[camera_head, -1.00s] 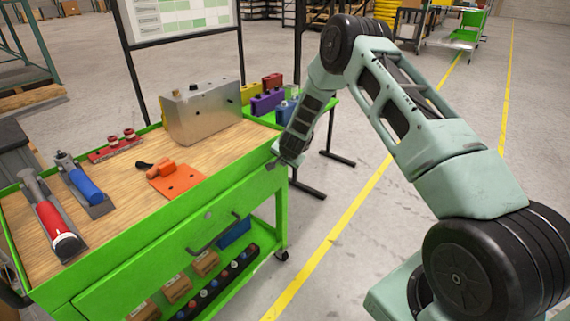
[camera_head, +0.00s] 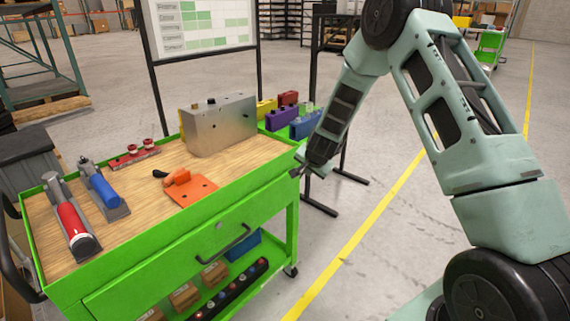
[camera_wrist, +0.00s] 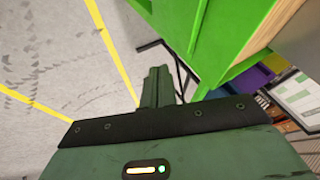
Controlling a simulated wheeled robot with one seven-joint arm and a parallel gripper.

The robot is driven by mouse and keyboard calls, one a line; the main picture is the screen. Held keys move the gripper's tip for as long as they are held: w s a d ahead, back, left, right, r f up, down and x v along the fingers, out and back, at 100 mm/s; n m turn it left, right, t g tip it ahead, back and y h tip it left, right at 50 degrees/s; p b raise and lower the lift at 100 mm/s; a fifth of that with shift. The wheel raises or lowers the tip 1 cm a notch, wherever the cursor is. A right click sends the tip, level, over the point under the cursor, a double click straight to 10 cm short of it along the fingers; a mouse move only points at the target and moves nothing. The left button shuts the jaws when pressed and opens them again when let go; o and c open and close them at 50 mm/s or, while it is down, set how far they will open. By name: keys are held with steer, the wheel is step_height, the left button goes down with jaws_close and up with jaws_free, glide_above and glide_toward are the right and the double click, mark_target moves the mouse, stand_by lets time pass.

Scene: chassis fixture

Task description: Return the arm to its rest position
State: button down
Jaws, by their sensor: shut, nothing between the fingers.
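My gripper (camera_head: 301,168) is at the end of my bent arm, in the head view beside the right edge of the green cart (camera_head: 150,262). It points down and left, near the cart's corner; whether it touches the cart is hard to tell. In the wrist view my gripper's fingers (camera_wrist: 158,84) are together with nothing between them. The green cart side (camera_wrist: 202,40) shows just beyond and to the right of the fingers, with grey floor to the left.
On the cart top are a metal box (camera_head: 222,125), an orange plate (camera_head: 192,190), a red-handled tool (camera_head: 72,222) and a blue-handled tool (camera_head: 102,190). A whiteboard (camera_head: 200,25) stands behind. Open floor with a yellow line (camera_head: 362,232) lies right of the cart.

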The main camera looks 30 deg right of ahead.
steer(key=s+a+r+n+g+y+p, duration=0.1)
steer(key=s+a+r+n+y, duration=0.15)
steer(key=s+a+r, duration=0.45)
steer(key=s+a+r+n+g+y+p, duration=0.15)
steer(key=a+n, duration=0.25)
steer(key=a, duration=0.7)
steer(key=s+a+r+n+y+p, duration=0.1)
steer(key=s+a+r+n, duration=0.2)
steer(key=s+a+r, duration=0.4)
steer(key=s+a+r+n+g+p, duration=0.1)
steer(key=s+a+r+n, duration=0.2)
steer(key=s, duration=0.4)
steer(key=s+a+r+n+g, duration=0.1)
steer(key=s+a+n+g, duration=0.15)
steer(key=s+a, duration=0.35)
steer(key=s+d+r+n+h, duration=0.1)
steer(key=s+n, duration=0.1)
steer(key=s, duration=0.4)
steer(key=s+d+r+n+g+h+p, duration=0.1)
steer(key=s+d+n, duration=0.1)
steer(key=s, duration=0.5)
steer(key=shift+d+r+n+p, duration=0.2)
steer(key=shift+r+n+p, duration=0.1)
steer(key=shift+n, duration=0.3)
steer(key=shift+s, duration=0.1)
